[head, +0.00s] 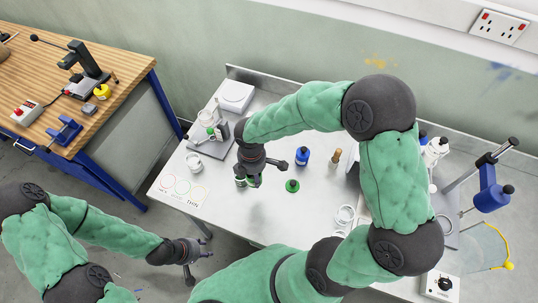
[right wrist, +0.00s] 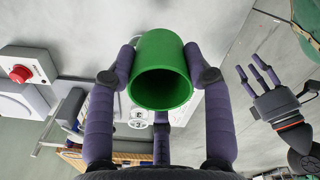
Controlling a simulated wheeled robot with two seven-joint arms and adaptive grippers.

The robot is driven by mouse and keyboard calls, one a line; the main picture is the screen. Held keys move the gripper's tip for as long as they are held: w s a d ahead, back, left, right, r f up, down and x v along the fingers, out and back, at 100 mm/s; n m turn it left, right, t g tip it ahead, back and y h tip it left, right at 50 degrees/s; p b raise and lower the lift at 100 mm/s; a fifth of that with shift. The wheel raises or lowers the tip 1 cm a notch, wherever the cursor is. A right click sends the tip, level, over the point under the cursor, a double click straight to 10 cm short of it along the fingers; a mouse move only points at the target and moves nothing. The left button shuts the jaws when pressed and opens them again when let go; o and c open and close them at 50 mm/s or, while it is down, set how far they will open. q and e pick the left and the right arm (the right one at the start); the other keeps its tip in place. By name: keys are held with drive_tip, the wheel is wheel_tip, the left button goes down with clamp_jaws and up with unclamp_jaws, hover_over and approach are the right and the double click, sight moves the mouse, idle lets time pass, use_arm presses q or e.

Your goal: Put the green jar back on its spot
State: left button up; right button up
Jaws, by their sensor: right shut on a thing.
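My right gripper (head: 248,182) is shut on the green jar (right wrist: 162,70), a plain green cup whose open mouth faces the right wrist camera. In the head view the jar (head: 240,182) is mostly hidden under the gripper, over the metal table. A white card (head: 181,203) with coloured rings, one of them green, lies left of the jar at the table's left end. A green disc with a dark knob (head: 292,186), perhaps a lid, lies right of the gripper. My left gripper (head: 192,266) is open and empty, off the table's front edge; it also shows in the right wrist view (right wrist: 258,80).
A blue bottle (head: 302,156) and a brown-topped item (head: 336,157) stand behind the green disc. A white scale (head: 236,96) and a small stand (head: 212,132) are at the back left. A white ring-shaped item (head: 194,162) lies behind the card. A wooden workbench (head: 50,65) stands further left.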

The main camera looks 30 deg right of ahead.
drive_tip(key=shift+r, duration=0.2)
drive_tip(key=shift+w+d+f+n, duration=0.15)
drive_tip(key=shift+w+d+n, duration=0.05)
drive_tip(key=shift+n, duration=0.1)
drive_tip(key=w+d+f, duration=0.2)
drive_tip(key=d, duration=0.1)
drive_tip(key=w+d+f, duration=0.2)
drive_tip(key=d+f, duration=0.1)
drive_tip(key=d, duration=0.1)
drive_tip(key=w+d+f, duration=0.2)
drive_tip(key=d+f, duration=0.1)
drive_tip(key=shift+w+d+f, duration=0.15)
drive_tip(key=shift+w, duration=0.15)
drive_tip(key=shift+w+d+f+b, duration=0.2)
drive_tip(key=shift+d+f+b, duration=0.15)
drive_tip(key=shift+f, duration=0.2)
wheel_tip(320, 180, down, 3)
drive_tip(key=shift+w+d+f, duration=0.1)
drive_tip(key=shift+d+f, duration=0.05)
drive_tip(key=shift+f, duration=0.05)
